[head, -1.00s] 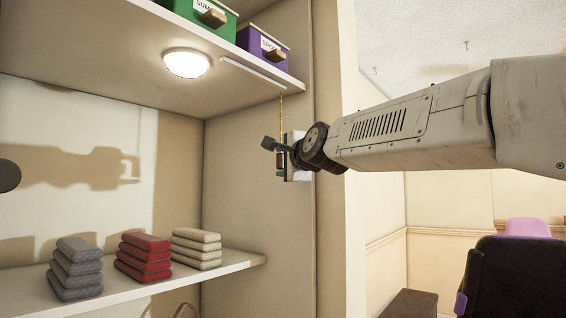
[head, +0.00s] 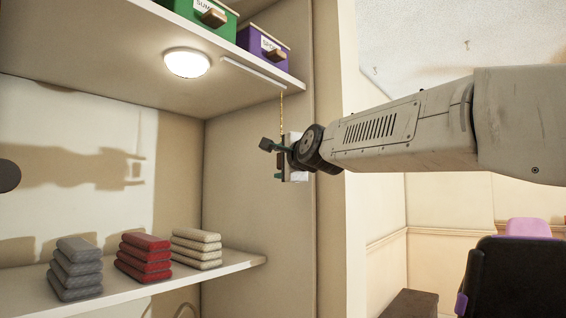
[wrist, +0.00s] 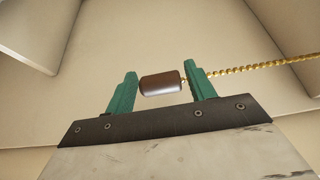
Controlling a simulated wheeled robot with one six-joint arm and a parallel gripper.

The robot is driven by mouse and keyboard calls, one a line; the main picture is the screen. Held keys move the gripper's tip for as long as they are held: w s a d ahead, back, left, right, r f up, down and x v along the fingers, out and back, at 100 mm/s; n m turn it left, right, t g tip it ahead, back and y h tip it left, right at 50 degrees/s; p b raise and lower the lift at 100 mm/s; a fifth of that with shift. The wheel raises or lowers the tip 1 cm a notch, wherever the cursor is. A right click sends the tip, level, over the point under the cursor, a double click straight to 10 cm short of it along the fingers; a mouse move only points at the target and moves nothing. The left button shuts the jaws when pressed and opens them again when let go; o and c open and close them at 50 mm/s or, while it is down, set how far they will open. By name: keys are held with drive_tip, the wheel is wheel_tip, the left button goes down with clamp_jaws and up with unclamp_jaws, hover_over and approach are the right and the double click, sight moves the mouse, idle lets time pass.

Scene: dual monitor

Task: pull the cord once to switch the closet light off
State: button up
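The closet light (head: 187,63) is a round white lamp under the upper shelf, and it glows. A gold beaded cord (head: 281,112) hangs from near the shelf's front edge down to my gripper (head: 273,159). In the wrist view, a brown handle (wrist: 160,83) at the cord's end lies lengthwise between the two green fingers of my gripper (wrist: 161,85). The fingers are apart, one near each end of the handle. I cannot tell whether either finger touches it. The gold cord (wrist: 258,67) runs off to the right past the right finger.
Stacks of grey (head: 76,270), red (head: 143,257) and cream (head: 196,248) folded cloths sit on the lower shelf. Green (head: 205,18) and purple (head: 262,47) boxes stand on the upper shelf. The closet side wall (head: 245,200) is close behind the cord. A dark chair (head: 510,275) stands at the lower right.

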drive_tip(key=v, duration=0.8)
idle(0.4)
idle(0.4)
